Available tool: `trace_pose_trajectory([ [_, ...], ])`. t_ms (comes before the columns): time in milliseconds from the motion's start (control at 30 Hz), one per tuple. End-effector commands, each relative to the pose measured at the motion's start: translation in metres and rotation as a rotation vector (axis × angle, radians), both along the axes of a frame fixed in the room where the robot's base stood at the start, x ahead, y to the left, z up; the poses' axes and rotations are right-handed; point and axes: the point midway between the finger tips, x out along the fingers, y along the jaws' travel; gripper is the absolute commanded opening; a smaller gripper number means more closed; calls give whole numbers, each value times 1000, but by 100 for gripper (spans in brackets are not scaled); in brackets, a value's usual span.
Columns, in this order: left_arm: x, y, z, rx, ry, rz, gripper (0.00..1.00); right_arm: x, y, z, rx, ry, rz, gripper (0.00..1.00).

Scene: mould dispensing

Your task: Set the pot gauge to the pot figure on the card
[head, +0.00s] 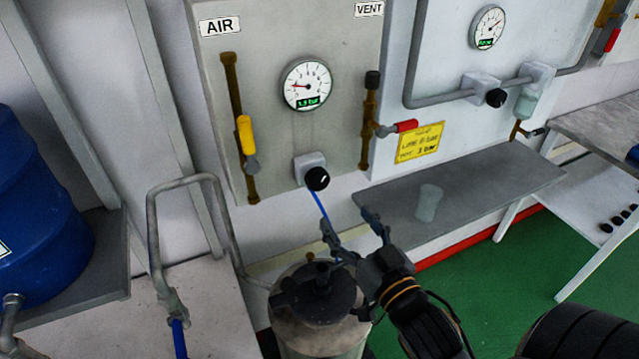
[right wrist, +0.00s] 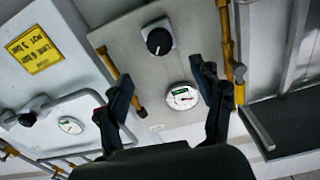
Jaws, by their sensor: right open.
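The pot gauge (head: 307,85) is a round white dial on the grey AIR panel, with a green readout that looks like 3.3 bar. It also shows in the right wrist view (right wrist: 181,96). Below it is a black regulator knob (head: 317,179), also clear in the right wrist view (right wrist: 159,41). The yellow card (head: 420,143) reads roughly line 6 bar, pot 3 bar; its small writing is blurred. My right gripper (head: 352,226) is open and empty, below and right of the knob and apart from it. My left gripper is out of view.
A pressure pot (head: 325,335) stands below my right gripper, with a blue hose (head: 321,206) near the knob. A yellow valve handle (head: 245,135) and a red one (head: 406,126) flank the gauge. A grey shelf (head: 480,187) holds a translucent cup (head: 428,203). Another gauge (head: 488,27) is at right.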

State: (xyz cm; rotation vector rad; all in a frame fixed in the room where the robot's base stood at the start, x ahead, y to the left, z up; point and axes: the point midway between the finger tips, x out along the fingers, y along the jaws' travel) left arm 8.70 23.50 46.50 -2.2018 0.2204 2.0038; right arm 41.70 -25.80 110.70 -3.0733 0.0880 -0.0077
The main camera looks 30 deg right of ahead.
Motion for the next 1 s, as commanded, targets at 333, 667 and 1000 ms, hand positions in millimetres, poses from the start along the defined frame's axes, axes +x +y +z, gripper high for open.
trace_pose_trajectory([
  [333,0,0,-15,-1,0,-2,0,49,-3,2,-1,-2,1,67],
  [667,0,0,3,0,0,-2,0,108,-6,2,-2,2,-1,67],
  [1000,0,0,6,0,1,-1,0,125,-7,0,-2,2,0,67],
])
